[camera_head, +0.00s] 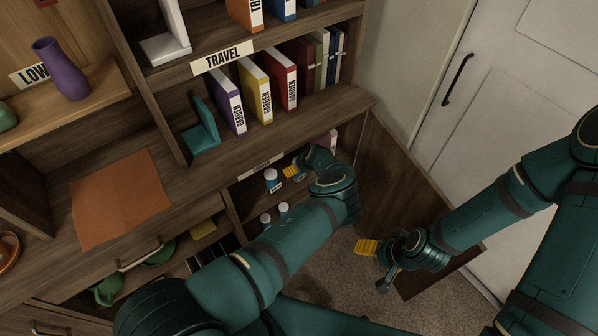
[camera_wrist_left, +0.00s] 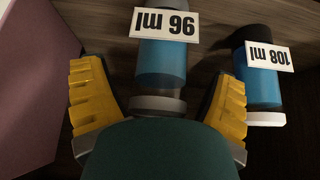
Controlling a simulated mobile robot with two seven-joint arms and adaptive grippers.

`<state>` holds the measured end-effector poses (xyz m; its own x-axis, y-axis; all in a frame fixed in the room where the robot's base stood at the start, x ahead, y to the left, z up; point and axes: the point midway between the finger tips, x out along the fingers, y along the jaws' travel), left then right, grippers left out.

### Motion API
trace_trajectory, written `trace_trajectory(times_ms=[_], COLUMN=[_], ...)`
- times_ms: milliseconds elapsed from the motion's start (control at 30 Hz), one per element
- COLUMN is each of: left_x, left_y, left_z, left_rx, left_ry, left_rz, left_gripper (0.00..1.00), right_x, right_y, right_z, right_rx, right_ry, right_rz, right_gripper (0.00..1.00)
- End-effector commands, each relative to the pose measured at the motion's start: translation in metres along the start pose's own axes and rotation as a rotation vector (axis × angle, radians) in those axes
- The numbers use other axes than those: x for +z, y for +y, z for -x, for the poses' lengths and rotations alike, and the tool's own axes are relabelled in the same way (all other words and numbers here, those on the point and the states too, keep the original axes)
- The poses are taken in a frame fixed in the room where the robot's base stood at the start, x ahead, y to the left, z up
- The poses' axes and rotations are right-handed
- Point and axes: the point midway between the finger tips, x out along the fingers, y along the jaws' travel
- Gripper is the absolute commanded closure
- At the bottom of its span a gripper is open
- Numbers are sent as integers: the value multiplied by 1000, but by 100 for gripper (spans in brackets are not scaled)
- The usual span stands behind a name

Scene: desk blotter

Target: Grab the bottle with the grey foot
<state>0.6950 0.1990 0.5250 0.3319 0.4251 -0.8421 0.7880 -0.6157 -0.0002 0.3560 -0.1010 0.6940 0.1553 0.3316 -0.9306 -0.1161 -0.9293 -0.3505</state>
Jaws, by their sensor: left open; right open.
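A blue bottle labelled "96 ml" (camera_wrist_left: 162,62) shows upside down in the left wrist view, with a grey foot (camera_wrist_left: 166,10) at the top of the picture and a pale cap. My left gripper (camera_wrist_left: 158,100) is open, its yellow fingers on either side of this bottle with gaps visible. In the head view my left gripper (camera_head: 291,172) reaches into the open cabinet and partly hides what is there. A second bottle labelled "108 ml" (camera_wrist_left: 262,75) has a darker foot and stands to the right in the wrist view. My right gripper (camera_head: 367,247) is open and empty, outside the cabinet.
A white-capped bottle (camera_head: 271,179) stands left of my left gripper, and two more bottles (camera_head: 283,209) stand lower down. A pinkish block (camera_wrist_left: 35,85) is close to the left finger in the wrist view. The open cabinet door (camera_head: 400,185) stands right of my left arm.

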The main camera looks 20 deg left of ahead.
Motion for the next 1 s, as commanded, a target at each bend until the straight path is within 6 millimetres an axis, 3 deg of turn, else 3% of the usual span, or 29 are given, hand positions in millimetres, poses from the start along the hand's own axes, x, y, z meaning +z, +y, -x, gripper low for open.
trace_trajectory(times_ms=[200,233,433,1000], left_x=[-1,-1,-1,-12], left_y=[0,0,0,-1], left_z=[0,0,0,4], left_rx=[0,0,1,1], left_ry=[0,0,1,2], left_rz=[0,0,0,3], left_gripper=[13,18,88,90], right_x=[0,0,0,0], right_y=[0,0,0,0], right_z=[0,0,0,0], right_rx=[0,0,0,0], right_ry=[1,1,0,0], right_rz=[0,0,0,0], right_gripper=[25,25,25,25])
